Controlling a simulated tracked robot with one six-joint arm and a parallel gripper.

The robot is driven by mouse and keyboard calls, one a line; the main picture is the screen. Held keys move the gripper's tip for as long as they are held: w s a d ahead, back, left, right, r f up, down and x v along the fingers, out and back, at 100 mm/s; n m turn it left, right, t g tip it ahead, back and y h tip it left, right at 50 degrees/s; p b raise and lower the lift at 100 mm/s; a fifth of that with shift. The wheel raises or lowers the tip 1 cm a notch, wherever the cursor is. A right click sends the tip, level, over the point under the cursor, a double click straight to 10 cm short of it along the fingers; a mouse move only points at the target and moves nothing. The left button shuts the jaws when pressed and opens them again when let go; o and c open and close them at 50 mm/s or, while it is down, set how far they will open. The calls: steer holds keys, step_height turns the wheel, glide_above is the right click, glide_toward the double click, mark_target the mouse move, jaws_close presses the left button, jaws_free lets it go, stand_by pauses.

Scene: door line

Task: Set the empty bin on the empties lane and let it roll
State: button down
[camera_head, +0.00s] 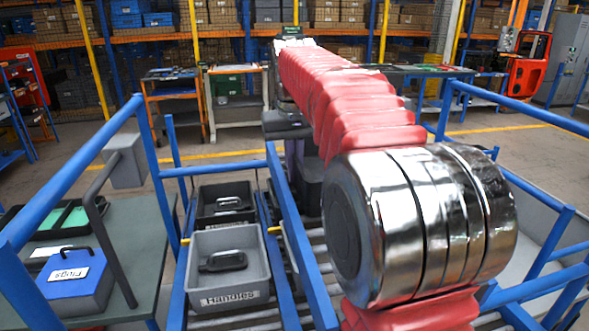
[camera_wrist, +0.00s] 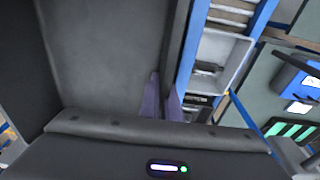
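The empty bin is dark grey. It fills the left of the wrist view (camera_wrist: 100,55), where its bare inside shows, and part of it shows below my arm in the head view (camera_head: 312,190). My gripper has purple fingers (camera_wrist: 163,102), one on each side of the bin's rim, and appears shut on it. My arm hides much of this lane, and I cannot tell whether the bin touches the rollers.
In the lane to the left stand a grey bin labelled Handles (camera_head: 229,268) and a black bin (camera_head: 226,203), each holding a dark part. A blue rail (camera_head: 301,242) runs between the lanes. A blue Plugs box (camera_head: 74,283) sits on the bench at left.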

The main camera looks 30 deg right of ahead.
steer(key=c, duration=2.5)
jaws_free()
steer(key=shift+f, duration=0.1)
steer(key=o, duration=0.6)
steer(key=shift+f, duration=0.1)
steer(key=r, duration=0.4)
steer(key=s+r, duration=0.1)
steer(key=r, duration=0.8)
steer(key=shift+s+a, duration=0.25)
steer(key=shift+a, duration=0.15)
steer(key=shift+s+r, duration=0.1)
steer(key=shift+r, duration=0.25)
steer(key=shift+s, duration=0.1)
